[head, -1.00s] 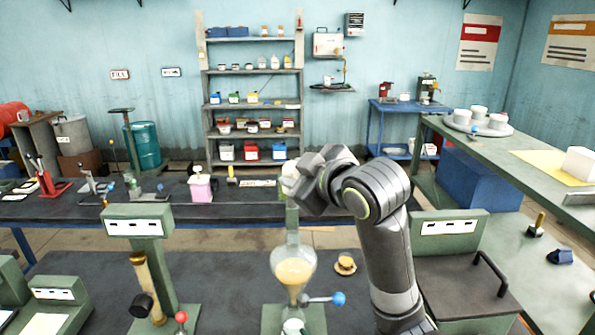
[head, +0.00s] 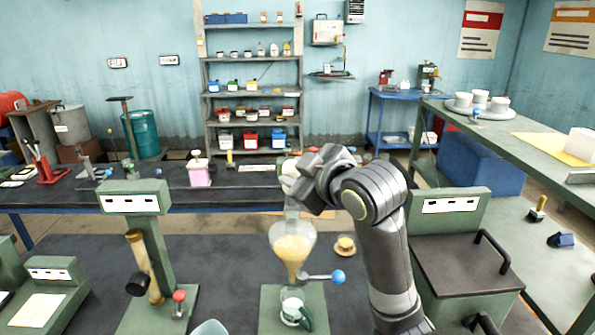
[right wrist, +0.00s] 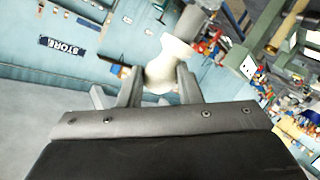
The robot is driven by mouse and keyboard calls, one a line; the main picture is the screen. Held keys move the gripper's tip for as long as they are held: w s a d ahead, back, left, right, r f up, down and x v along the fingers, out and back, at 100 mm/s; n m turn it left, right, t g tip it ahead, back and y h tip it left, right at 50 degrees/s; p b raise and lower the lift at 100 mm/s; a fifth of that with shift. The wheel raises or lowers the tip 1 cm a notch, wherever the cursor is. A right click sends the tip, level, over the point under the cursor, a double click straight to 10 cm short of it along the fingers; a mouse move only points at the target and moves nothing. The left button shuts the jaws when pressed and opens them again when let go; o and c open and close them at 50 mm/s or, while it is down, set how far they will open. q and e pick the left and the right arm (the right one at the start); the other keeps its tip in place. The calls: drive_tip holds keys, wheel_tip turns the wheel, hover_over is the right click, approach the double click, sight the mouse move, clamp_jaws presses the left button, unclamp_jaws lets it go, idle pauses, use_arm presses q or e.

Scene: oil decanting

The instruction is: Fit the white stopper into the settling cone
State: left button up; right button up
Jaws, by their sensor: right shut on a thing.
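My right gripper (head: 291,174) is above the top of the settling cone (head: 293,247) in the head view. It is shut on the white stopper (right wrist: 170,62), which sits between the two fingers (right wrist: 158,84) in the right wrist view. In the head view, the fingers mostly hide the stopper. The settling cone is clear glass with yellowish oil inside, on a green stand, with a blue-knobbed tap at its lower side. Its mouth is hidden by my gripper, so I cannot tell whether the stopper touches it. My left gripper is not in view.
A white cup with a dark green handle (head: 293,309) stands below the cone. A small brown-topped item (head: 345,245) lies right of it. Green stands (head: 134,197) and a green box (head: 449,215) flank the cone. A pale rounded thing (head: 209,328) shows at the bottom edge.

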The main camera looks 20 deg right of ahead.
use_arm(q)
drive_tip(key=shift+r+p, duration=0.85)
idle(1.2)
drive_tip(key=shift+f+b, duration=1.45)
use_arm(e)
drive_tip(key=shift+f, duration=2.25)
drive_tip(key=o, duration=1.1)
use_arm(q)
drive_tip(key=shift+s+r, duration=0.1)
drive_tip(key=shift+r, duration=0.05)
